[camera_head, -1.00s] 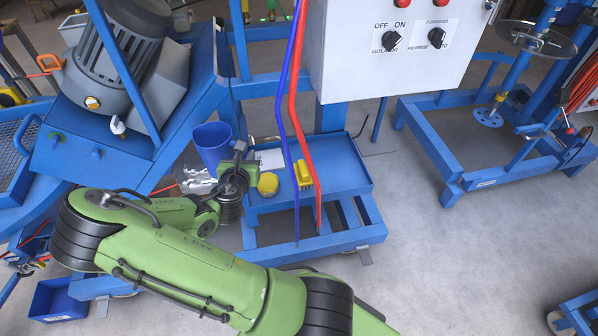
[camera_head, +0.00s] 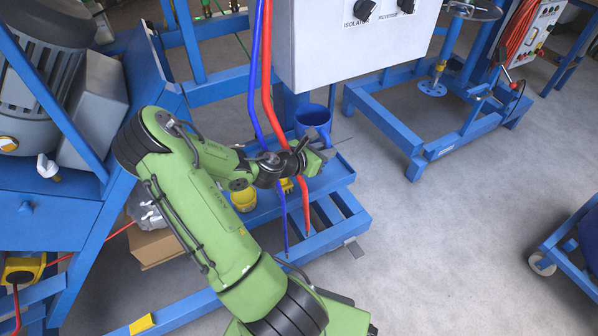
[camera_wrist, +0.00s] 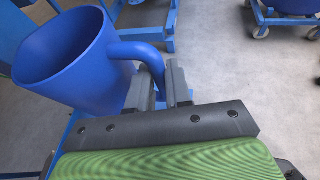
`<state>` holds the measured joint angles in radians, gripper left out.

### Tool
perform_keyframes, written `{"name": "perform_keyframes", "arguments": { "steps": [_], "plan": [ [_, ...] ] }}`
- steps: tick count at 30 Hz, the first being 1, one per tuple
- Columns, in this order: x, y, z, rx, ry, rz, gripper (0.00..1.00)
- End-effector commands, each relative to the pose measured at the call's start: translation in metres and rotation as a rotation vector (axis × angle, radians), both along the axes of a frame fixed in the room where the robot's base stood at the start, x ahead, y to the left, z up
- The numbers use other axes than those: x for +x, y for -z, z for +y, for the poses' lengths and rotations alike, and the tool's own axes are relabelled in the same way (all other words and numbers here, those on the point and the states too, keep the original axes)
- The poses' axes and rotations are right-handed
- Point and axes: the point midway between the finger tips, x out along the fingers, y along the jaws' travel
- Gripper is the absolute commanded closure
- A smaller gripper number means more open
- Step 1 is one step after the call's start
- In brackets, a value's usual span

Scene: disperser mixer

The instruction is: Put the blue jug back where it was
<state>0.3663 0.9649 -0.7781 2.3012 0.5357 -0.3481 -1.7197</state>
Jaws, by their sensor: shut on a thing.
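The blue jug (camera_head: 313,122) shows in the head view above the right part of the blue tray shelf (camera_head: 341,172), beside the red hose. My gripper (camera_head: 318,158) is in front of it and partly covers it. In the wrist view the jug (camera_wrist: 75,62) is large at the left, with its open mouth towards the camera and its handle reaching right. My gripper (camera_wrist: 170,88) is shut on the jug's handle (camera_wrist: 140,52). The jug's base is hidden in the head view, so I cannot tell whether it touches the shelf.
The red hose (camera_head: 268,80) and blue hose (camera_head: 253,90) hang in front of the shelf, close to my arm. A white control box (camera_head: 340,45) overhangs it. A yellow tub (camera_head: 244,200) stands on the shelf's left.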

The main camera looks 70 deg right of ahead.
Motion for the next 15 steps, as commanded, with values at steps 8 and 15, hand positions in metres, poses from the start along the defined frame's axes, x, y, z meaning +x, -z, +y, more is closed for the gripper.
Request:
{"name": "perform_keyframes", "arguments": {
  "steps": [8, 15],
  "plan": [
    [-0.001, -0.002, 0.005, 0.007, -0.015, 0.003, 1.0],
    [0.007, 0.01, 0.005, -0.008, -0.04, -0.005, 1.0]
  ]
}}
